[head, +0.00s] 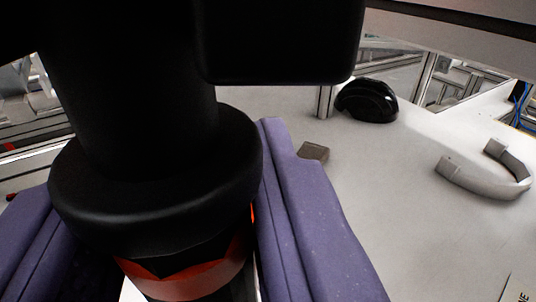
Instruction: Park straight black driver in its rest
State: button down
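The straight black driver (150,125) fills the left half of the head view, very close to the camera. It has a thick black body, a wide round collar and a red-orange band (190,278) below the collar. My gripper (158,180) has purple-padded fingers, one on each side of the driver. The right finger lies against the collar's edge, and the fingers look closed around the driver. The contact faces are largely hidden behind it. The driver's lower end is out of frame. I cannot pick out its rest in this view.
A pale work surface (400,240) spreads to the right, mostly bare. A glossy black helmet shell (367,102) stands at the back beside a metal post (325,101). A small brown block (313,151) lies near the right finger. A grey curved bracket (480,188) lies at the right.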

jog(key=shift+w, duration=0.1)
jog(key=w+d+b, duration=0.1)
jog(key=w, duration=0.5)
jog(key=shift+d, duration=0.35)
jog(key=shift+b, duration=0.4)
grip_release()
jog(key=p+v, duration=0.1)
jog(key=v, duration=1)
jog(key=shift+p, duration=0.35)
